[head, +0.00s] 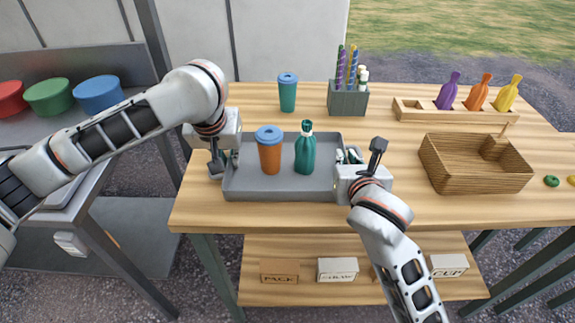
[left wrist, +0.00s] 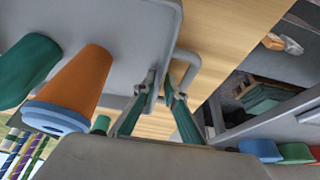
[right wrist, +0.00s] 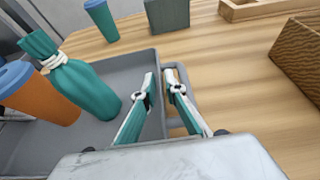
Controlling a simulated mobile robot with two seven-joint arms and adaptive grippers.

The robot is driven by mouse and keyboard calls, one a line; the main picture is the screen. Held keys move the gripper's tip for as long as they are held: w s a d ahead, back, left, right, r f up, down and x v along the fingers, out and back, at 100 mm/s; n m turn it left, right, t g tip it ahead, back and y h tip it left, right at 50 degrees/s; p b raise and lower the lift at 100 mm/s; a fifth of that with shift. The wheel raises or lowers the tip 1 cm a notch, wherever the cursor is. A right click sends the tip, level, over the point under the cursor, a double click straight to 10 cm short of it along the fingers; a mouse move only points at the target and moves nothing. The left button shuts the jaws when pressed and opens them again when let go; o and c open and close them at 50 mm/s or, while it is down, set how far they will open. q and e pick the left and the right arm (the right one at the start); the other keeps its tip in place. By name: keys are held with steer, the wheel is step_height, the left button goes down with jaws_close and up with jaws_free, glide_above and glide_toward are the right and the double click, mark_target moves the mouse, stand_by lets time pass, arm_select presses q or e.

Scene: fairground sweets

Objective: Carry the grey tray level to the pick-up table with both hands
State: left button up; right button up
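The grey tray (head: 285,188) lies flat on the wooden table. A narrow gap shows between both finger pairs; contact with the tray is unclear.
A teal cup (head: 287,92) and a grey holder (head: 348,102) stand behind the tray. A grey counter with coloured tubs (head: 98,95) stands left. Bare table lies in front of the tray.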

arm_select(q)
jaws_close()
arm_select(e)
jaws_close()
arm_select(q)
steer(key=shift+r, duration=0.15)
arm_select(e)
steer(key=shift+r, duration=0.1)
